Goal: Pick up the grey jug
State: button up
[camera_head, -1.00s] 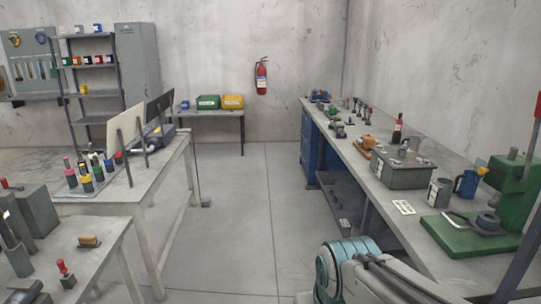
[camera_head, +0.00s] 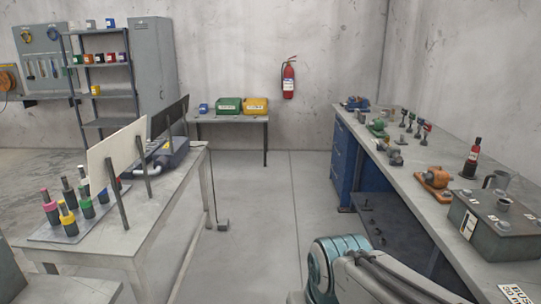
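A grey jug (camera_head: 501,181) with a dark handle stands on the long right-hand workbench (camera_head: 405,179), at the right of the view. It is behind a grey metal box (camera_head: 485,233), which hides its lower part. Only a teal and grey part of my own arm shows at the bottom of the view. My gripper is not in view, so its state and its place relative to the jug do not show.
An orange device (camera_head: 434,180) and a dark red bottle (camera_head: 471,158) stand near the jug. Small tools line the bench's far end. A left table (camera_head: 150,222) holds colored-topped cylinders (camera_head: 68,218). Open floor (camera_head: 262,250) lies between.

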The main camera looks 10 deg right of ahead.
aim_at(499, 179)
jog(key=z, duration=0.05)
jog(key=i, duration=1.55)
jog(key=z, duration=0.6)
jog(key=i, duration=1.3)
jog(key=z, duration=1.95)
jog(key=i, duration=0.95)
jog(key=z, duration=0.8)
